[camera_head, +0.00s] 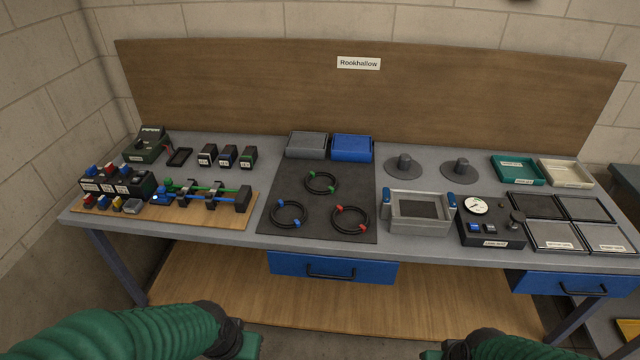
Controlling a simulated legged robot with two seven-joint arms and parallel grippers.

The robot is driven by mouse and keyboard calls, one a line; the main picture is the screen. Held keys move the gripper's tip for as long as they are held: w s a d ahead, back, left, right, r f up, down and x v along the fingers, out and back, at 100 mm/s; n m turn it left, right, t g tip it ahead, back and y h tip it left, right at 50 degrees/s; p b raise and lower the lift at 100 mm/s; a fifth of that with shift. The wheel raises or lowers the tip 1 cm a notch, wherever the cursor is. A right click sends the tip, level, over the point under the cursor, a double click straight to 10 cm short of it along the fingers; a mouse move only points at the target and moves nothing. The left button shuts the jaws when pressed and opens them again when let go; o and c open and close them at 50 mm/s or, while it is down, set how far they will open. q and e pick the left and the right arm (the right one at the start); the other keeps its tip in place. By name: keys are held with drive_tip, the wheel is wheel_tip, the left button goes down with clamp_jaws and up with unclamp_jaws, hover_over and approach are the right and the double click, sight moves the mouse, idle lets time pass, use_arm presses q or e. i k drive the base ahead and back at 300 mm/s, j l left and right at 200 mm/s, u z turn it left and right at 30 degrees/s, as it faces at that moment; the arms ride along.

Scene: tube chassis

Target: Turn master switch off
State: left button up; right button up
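No label reading "master switch" is legible. One candidate is the black box (492,223) at the right of the bench, with a white dial gauge (475,206), a blue switch (474,227) and a round knob (517,217). Another is the dark green box (147,146) at the back left, with a small label; its switch position is too small to tell. My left gripper (245,346) and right gripper (432,354) are at the bottom edge, in front of and apart from the bench. Both are mostly cut off, so their opening is hidden.
The grey bench (250,225) holds a dark mat (322,212) with three cable rings, a wooden board (225,213) with rods, a grey tray (418,212), and two round pedestals. A blue drawer (330,268) is under the front edge. A wooden backboard (300,90) stands behind.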

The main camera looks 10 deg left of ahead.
sight(91, 171)
drive_tip(key=u, duration=1.45)
